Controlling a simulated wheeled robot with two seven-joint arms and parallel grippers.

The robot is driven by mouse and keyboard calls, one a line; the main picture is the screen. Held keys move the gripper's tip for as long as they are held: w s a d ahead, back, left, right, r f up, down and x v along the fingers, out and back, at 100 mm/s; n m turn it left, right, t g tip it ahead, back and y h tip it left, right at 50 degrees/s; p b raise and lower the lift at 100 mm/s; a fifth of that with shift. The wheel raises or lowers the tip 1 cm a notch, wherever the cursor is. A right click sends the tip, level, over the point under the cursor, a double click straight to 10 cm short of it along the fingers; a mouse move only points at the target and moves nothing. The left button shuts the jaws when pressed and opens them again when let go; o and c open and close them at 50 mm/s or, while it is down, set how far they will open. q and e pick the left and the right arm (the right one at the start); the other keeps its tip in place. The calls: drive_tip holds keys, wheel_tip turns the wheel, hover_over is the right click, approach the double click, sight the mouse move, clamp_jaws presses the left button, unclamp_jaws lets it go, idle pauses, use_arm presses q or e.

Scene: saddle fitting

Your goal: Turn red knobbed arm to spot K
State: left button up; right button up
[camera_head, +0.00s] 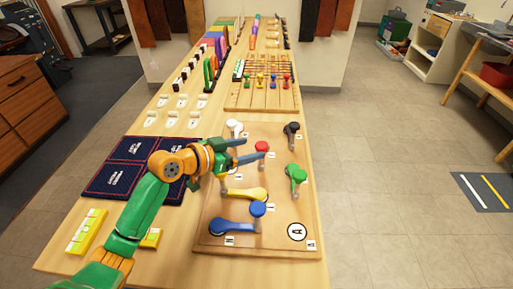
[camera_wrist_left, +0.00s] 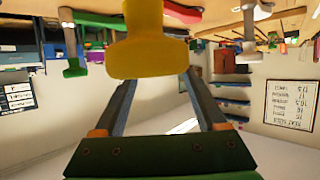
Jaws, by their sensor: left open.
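On the wooden board (camera_head: 215,225), the red knob (camera_head: 262,146) stands near the middle; my left gripper hides most of its arm. My left gripper (camera_head: 254,149) is open, its two fingers pointing right, with the red knob close to their tips. I cannot tell whether they touch it. In the left wrist view a yellow part (camera_wrist_left: 137,52) looms close above the fingers and covers part of the view between them. Small letter tiles (camera_head: 270,209) lie on the board, too small for me to pick out K. My right gripper is not in view.
Near the red knob are a white arm (camera_head: 234,125), black arm (camera_head: 291,129), green arm (camera_head: 296,173), yellow arm (camera_head: 243,194) and blue arm (camera_head: 232,226). A dark blue mat (camera_head: 118,178) lies left. A pegged board (camera_head: 262,100) lies beyond.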

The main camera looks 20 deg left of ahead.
sight(259, 146)
use_arm(q)
drive_tip(key=shift+x, duration=1.5)
clamp_jaws()
